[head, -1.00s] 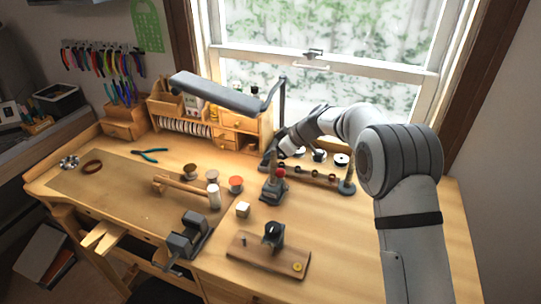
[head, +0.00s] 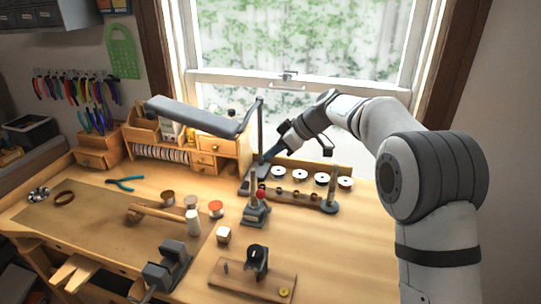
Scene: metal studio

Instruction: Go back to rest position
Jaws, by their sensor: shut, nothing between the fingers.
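My gripper (head: 268,154) is at the end of my arm, which reaches in from the right side of the head view. It is shut and looks empty. It points down and to the left above the back of the workbench (head: 330,240), close to the base of the black lamp (head: 205,116). I cannot tell whether it touches the lamp's stand. The fingertips are small and partly hard to make out against the dark stand.
A rack with several round spools (head: 322,178) stands just right of my gripper. A small stand with a red knob (head: 260,195) is in front. A wooden organizer (head: 207,158) is to the left, the window behind.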

